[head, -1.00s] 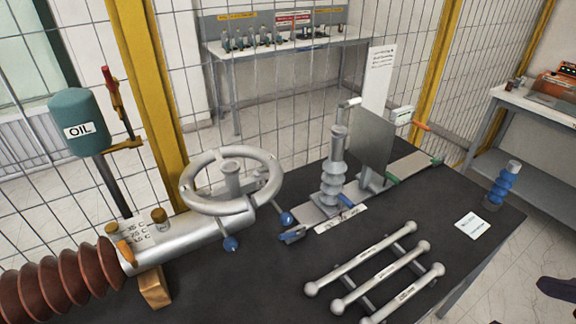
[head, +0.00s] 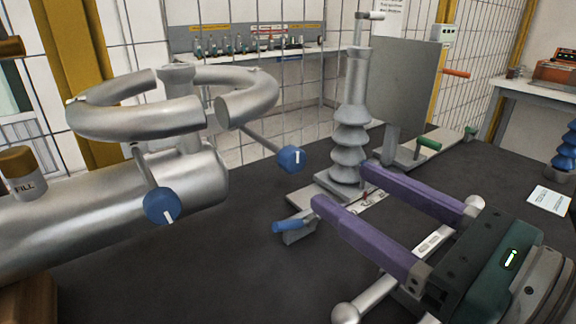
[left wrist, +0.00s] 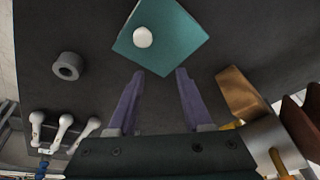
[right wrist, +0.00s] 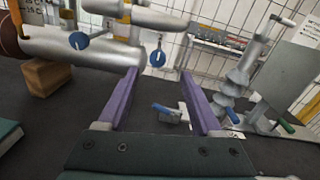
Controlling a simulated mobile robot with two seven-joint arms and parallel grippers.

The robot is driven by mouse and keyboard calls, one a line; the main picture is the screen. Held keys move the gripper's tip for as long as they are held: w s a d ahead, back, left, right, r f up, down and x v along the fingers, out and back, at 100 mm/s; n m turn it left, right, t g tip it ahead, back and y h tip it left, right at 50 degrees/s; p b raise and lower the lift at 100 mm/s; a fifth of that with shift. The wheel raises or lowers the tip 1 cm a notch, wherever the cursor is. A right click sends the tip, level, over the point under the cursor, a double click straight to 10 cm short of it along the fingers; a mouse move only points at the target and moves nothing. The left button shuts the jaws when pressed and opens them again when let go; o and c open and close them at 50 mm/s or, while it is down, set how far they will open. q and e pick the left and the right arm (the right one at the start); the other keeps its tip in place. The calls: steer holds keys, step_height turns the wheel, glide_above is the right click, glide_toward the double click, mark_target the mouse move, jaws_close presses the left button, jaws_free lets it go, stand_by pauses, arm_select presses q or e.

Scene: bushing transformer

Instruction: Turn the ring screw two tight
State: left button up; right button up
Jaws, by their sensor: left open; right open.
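A silver ring (head: 175,105) in segments with gaps sits on the metal tube (head: 130,195) at left. Two screws with blue, white-marked heads hang below it: a left one (head: 163,205) and a right one (head: 291,158). I cannot tell which is two. My right gripper (head: 343,185) is open and empty, right of the right screw and apart from it. In the right wrist view that blue head (right wrist: 157,58) shows between the fingertips, farther off; the other head (right wrist: 78,40) is left. My left gripper (left wrist: 160,73) is open and empty, seen only in its wrist view.
A grey ribbed bushing (head: 350,140) and an upright grey plate (head: 405,90) stand close to my right gripper. A blue-handled clamp (head: 294,228) is by its left finger. Ball-ended bars (head: 435,238) lie partly under it. A teal square (left wrist: 160,45) lies before my left gripper.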

mark_target(298, 162)
steer(key=p+x, duration=0.1)
steer(key=x, duration=0.9)
steer(key=shift+s+a+f, duration=0.1)
steer(key=shift+s, duration=0.05)
jaws_close()
